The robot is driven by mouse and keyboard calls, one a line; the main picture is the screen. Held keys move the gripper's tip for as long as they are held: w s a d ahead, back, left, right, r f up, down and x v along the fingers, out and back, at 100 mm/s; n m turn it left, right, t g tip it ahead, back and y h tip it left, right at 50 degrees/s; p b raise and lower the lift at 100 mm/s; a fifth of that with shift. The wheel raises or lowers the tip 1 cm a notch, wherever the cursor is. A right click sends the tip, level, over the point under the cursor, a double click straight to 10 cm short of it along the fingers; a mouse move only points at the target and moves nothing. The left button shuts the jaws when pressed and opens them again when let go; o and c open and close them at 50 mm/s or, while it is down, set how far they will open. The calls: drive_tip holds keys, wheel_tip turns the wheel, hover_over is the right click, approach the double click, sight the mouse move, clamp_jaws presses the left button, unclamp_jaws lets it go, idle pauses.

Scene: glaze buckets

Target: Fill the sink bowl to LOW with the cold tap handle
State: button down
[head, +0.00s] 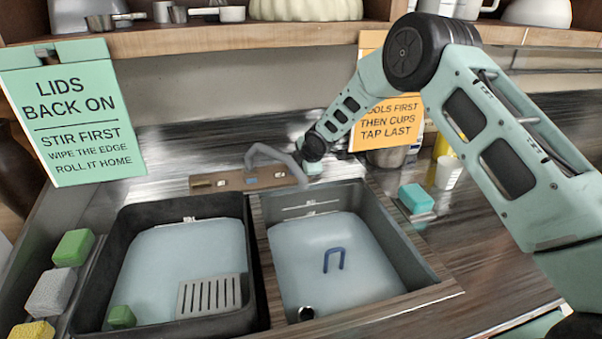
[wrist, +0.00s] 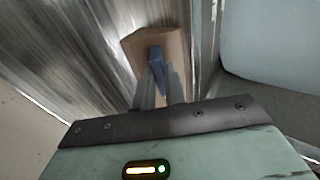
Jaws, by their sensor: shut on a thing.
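The sink bowl (head: 395,255) is the grey right-hand basin, with pale marks (head: 311,204) on its back wall and a pale blue surface inside. I cannot tell how deep any water in it is. A grey tap spout (head: 272,152) curves over the back edge toward it; I make out no clear stream. My gripper (wrist: 160,88), at the right end of the tan tap block (wrist: 180,48), is shut on the blue cold tap handle (wrist: 156,60). In the head view, the handle is hidden by my gripper and wrist.
A dark tub (head: 247,215) with a grey grate (head: 208,296) and green block (head: 121,317) stands left. A blue U-shaped thing (head: 333,260) and round drain (head: 306,313) show in the sink bowl. A teal sponge (head: 415,198) and white cup (head: 448,172) stand right.

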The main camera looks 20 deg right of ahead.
idle(0.3)
drive_tip(key=c, duration=1.5)
unclamp_jaws()
drive_tip(key=shift+o, duration=0.2)
wheel_tip(320, 180, up, 10)
drive_tip(key=b, duration=0.2)
